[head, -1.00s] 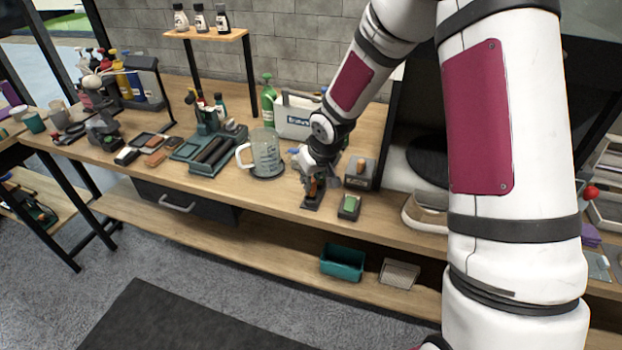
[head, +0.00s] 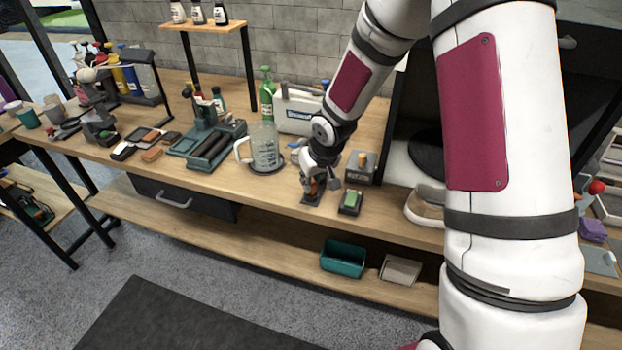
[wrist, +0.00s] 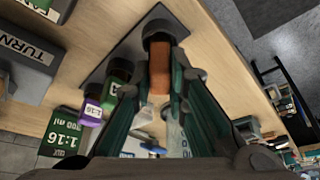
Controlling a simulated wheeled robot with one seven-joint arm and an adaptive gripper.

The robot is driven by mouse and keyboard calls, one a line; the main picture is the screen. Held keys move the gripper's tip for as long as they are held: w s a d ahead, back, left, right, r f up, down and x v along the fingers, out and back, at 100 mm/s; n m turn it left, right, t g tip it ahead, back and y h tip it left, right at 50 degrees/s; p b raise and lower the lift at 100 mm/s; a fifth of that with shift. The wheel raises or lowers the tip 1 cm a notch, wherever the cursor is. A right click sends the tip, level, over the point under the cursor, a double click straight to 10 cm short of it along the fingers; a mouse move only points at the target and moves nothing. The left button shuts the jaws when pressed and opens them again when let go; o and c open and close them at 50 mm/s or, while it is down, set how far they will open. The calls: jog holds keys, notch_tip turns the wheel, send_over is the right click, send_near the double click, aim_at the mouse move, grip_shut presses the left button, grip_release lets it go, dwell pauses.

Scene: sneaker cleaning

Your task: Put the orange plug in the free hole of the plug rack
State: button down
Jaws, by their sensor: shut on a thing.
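The orange plug (wrist: 160,82) is between the two fingers of my gripper (wrist: 162,82), which is shut on it. A dark round collar sits at the plug's far end, over the dark plate of the plug rack (wrist: 104,58). I cannot tell whether the collar belongs to the plug or the rack, or how deep the plug sits. A green plug (wrist: 115,76) and a purple plug (wrist: 94,106) stand beside it in the wrist view. In the head view my gripper (head: 315,184) is low over the small dark rack (head: 311,200), largely covering it.
A clear measuring jug (head: 264,150) stands to the left and a shoe (head: 425,207) to the right. The table's front edge is close.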

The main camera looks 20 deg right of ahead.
jog(key=shift+f, duration=0.2)
jog(key=c, duration=1.5)
grip_release()
jog(key=shift+r, duration=0.15)
jog(key=shift+v, duration=5.9)
jog(key=shift+m+h, duration=0.4)
jog(key=shift+m, duration=0.5)
jog(key=s+r, duration=0.5)
jog(key=s, duration=0.4)
jog(key=s+r, duration=0.4)
jog(key=s, duration=0.5)
jog(key=s+r, duration=0.5)
jog(key=s, duration=0.4)
jog(key=shift+s+a+r, duration=0.25)
jog(key=shift+s+r, duration=0.1)
jog(key=shift+r, duration=0.05)
